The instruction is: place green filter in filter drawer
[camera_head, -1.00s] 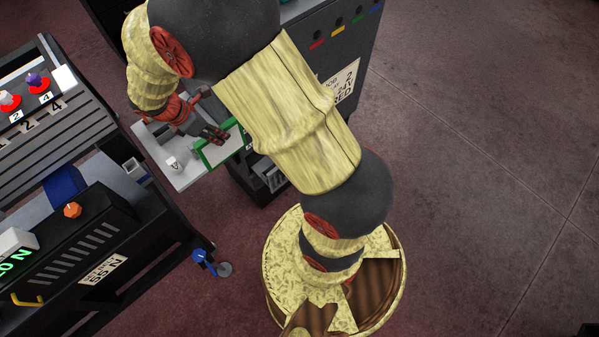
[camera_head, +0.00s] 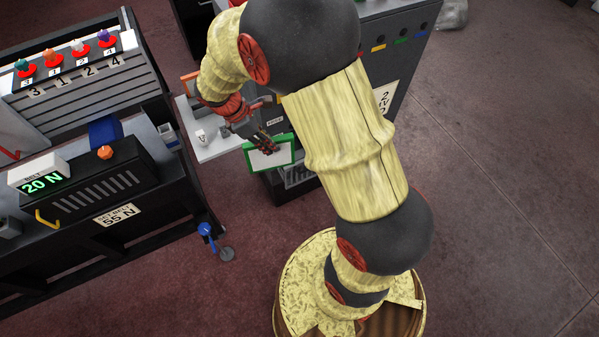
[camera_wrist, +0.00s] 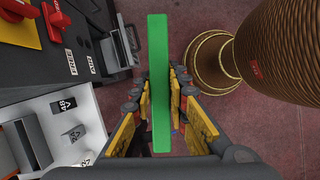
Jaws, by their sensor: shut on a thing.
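The green filter (camera_head: 270,156) is a thin square with a green frame and a pale panel. My gripper (camera_head: 264,144) is shut on its edge and holds it beside the dark cabinet (camera_head: 402,62). In the wrist view the filter (camera_wrist: 158,50) shows edge-on as a green strip between the yellow finger pads of my gripper (camera_wrist: 163,80). A dark drawer-like opening with a grey inside (camera_head: 298,178) is low on the cabinet, just right of and below the filter. I cannot tell whether it is the filter drawer; my arm covers part of the cabinet.
A white shelf (camera_head: 217,148) with a small labelled block lies left of the filter. An orange-framed piece (camera_head: 190,84) stands behind it. The force bench with a 20 N display (camera_head: 45,184) and colored knobs is at left. Open floor lies at right.

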